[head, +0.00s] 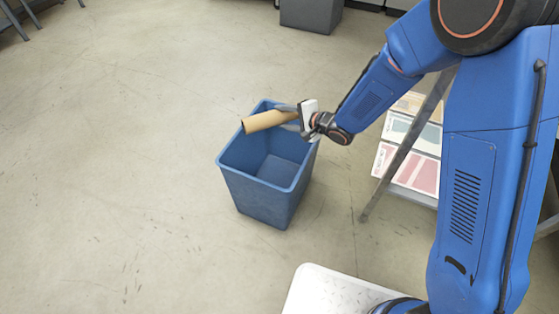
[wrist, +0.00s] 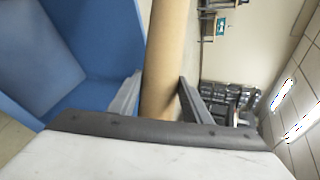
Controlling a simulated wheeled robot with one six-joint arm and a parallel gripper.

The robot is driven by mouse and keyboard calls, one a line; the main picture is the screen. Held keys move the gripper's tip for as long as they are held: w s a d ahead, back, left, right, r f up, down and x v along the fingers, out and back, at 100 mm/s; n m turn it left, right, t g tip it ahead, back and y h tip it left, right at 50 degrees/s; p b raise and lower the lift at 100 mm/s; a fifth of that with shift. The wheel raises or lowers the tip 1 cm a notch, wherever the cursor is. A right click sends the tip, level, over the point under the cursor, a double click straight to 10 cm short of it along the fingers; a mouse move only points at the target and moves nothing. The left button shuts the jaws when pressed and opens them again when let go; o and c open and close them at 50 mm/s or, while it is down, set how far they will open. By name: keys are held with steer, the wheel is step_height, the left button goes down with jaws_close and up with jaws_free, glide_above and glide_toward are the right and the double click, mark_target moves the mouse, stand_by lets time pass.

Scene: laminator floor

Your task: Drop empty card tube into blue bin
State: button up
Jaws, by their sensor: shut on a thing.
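The empty card tube (head: 265,121) is a plain brown cylinder. My gripper (head: 284,110) is shut on it, and it lies roughly level over the far rim of the blue bin. In the wrist view the tube (wrist: 163,60) runs between the two fingers of my gripper (wrist: 160,95). The blue bin (head: 262,202) stands upright on the floor with its open top up. The part of its inside that shows is empty; the tube and gripper hide some of the far rim. In the wrist view the bin (wrist: 100,40) fills the upper left.
A rack with printed colour sheets (head: 410,150) stands right of the bin, behind my arm. A grey box (head: 311,14) stands at the back. Stool or table legs (head: 15,22) show at the top left. The concrete floor (head: 110,160) left of the bin is clear.

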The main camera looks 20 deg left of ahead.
steer(key=shift+w+f, duration=0.2)
steer(key=shift+w, duration=0.15)
steer(key=shift+f, duration=2.8)
steer(key=o, duration=1.1)
steer(key=shift+o, duration=0.2)
steer(key=v, duration=1.7)
steer(key=shift+s, duration=0.2)
steer(key=shift+d+r, duration=0.1)
steer(key=shift+d, duration=0.05)
